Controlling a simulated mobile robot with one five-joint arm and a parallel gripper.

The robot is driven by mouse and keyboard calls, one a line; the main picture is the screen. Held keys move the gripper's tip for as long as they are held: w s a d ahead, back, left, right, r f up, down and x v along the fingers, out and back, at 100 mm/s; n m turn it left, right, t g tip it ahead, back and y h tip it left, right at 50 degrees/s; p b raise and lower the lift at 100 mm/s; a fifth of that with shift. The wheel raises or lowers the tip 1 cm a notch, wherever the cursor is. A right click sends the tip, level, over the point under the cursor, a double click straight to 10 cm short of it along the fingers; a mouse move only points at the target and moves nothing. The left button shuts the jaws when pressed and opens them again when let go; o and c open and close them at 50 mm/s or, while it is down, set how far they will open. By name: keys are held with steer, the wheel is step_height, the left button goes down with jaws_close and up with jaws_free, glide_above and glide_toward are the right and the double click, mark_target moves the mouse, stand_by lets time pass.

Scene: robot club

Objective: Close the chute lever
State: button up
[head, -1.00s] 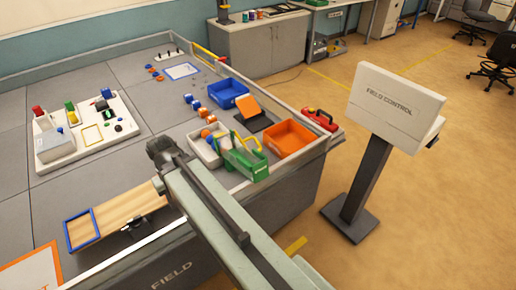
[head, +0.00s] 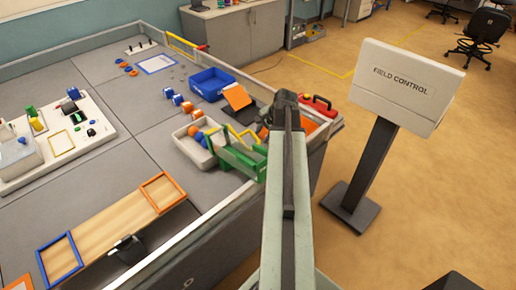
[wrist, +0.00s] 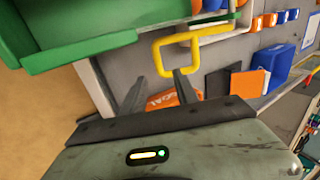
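The chute is a green trough (head: 240,155) near the table's front right corner. Its lever appears to be the yellow loop handle (head: 243,133) beside it. In the wrist view the yellow loop (wrist: 160,57) stands just beyond my fingertips, and the green chute wall (wrist: 100,47) fills the upper left. My gripper (wrist: 156,82) is open and empty, its two dark fingers apart. The loop lies close to the right fingertip; I cannot tell whether they touch. In the head view my arm hides the fingers.
A white bin (head: 187,145) holding balls adjoins the chute. The orange goal bin (head: 308,128) is mostly behind my arm. A blue bin (head: 211,83), an orange flap (head: 238,97) and a red toolbox (head: 317,103) are near. The Field Control stand (head: 400,80) is at right, with open floor around.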

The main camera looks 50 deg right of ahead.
mark_target(259, 143)
steer(key=b+x, duration=0.7)
steer(key=shift+d+f, duration=0.2)
steer(key=shift+f, duration=0.25)
steer(key=shift+r, duration=0.1)
jaws_close()
steer(key=shift+s, duration=0.1)
stand_by(0.8)
